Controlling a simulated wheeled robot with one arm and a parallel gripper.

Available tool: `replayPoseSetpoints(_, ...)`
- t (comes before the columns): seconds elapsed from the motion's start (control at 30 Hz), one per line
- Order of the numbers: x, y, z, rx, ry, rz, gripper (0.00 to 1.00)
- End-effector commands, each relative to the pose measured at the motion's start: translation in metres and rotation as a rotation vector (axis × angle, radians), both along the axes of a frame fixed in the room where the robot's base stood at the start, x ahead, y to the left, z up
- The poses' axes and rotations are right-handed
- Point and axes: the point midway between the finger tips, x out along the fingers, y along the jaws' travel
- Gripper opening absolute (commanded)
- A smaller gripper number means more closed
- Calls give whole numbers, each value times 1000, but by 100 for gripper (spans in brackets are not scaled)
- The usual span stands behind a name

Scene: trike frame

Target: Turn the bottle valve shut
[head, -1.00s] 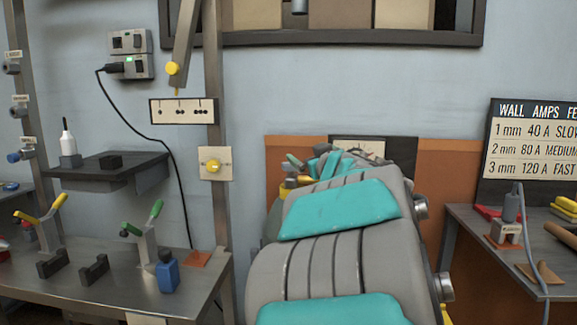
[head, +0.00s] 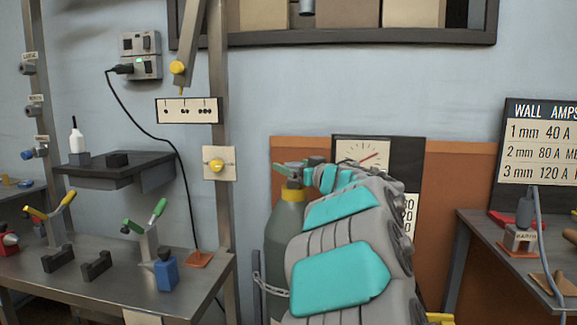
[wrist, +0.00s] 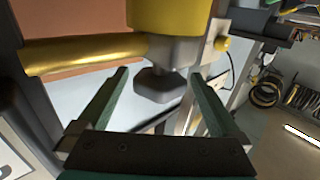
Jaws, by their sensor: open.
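The grey-green gas bottle (head: 285,228) stands upright with a yellow collar (head: 291,192) at its neck, partly hidden behind my arm. My gripper (head: 290,168) is at the bottle's top in the head view, where its hand and my arm cover most of the valve. In the wrist view the yellow collar (wrist: 172,14) fills the top, with a brass pipe (wrist: 85,53) to its left. A dark grey faceted knob (wrist: 155,86), which looks like the valve's, sits between the open green fingers of my gripper (wrist: 159,74). Gaps show on both sides; contact is not visible.
A chain (head: 271,287) runs by the bottle's lower part. Another bench (head: 500,240) stands right.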

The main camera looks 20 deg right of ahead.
Motion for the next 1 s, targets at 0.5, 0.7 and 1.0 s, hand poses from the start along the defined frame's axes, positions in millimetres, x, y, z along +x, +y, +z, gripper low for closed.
replayPoseSetpoints(0.5,31,4,-1,1,2,-2,100)
replayPoseSetpoints(0.7,31,4,-1,1,2,-2,80)
replayPoseSetpoints(1.0,31,4,-1,1,2,-2,46)
